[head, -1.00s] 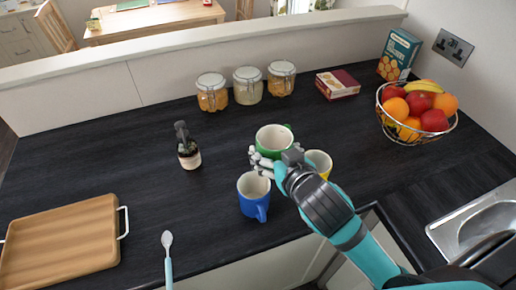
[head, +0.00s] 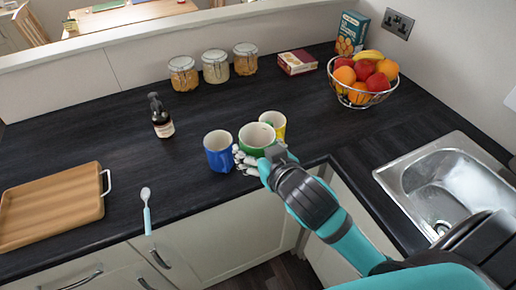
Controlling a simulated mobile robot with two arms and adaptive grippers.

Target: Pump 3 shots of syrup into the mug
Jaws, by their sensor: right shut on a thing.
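The dark syrup bottle (head: 162,129) with a black pump top and a pale label stands upright on the dark counter at left centre. My right gripper (head: 250,162) is shut on the green mug (head: 254,145), which is upright, with its near side partly hidden by the fingers. I cannot tell whether the mug is lifted clear of the counter. The blue mug (head: 218,152) is just left of it. The yellow mug (head: 275,121) is behind it to the right, partly hidden. My left gripper is not in view.
A wooden tray (head: 55,205) and a spoon (head: 147,212) lie at the front left. Several lidded jars (head: 215,68), a red box (head: 297,62), a tall carton (head: 352,33) and a fruit bowl (head: 362,95) stand at the back. A sink (head: 450,180) is at right. Counter around the bottle is clear.

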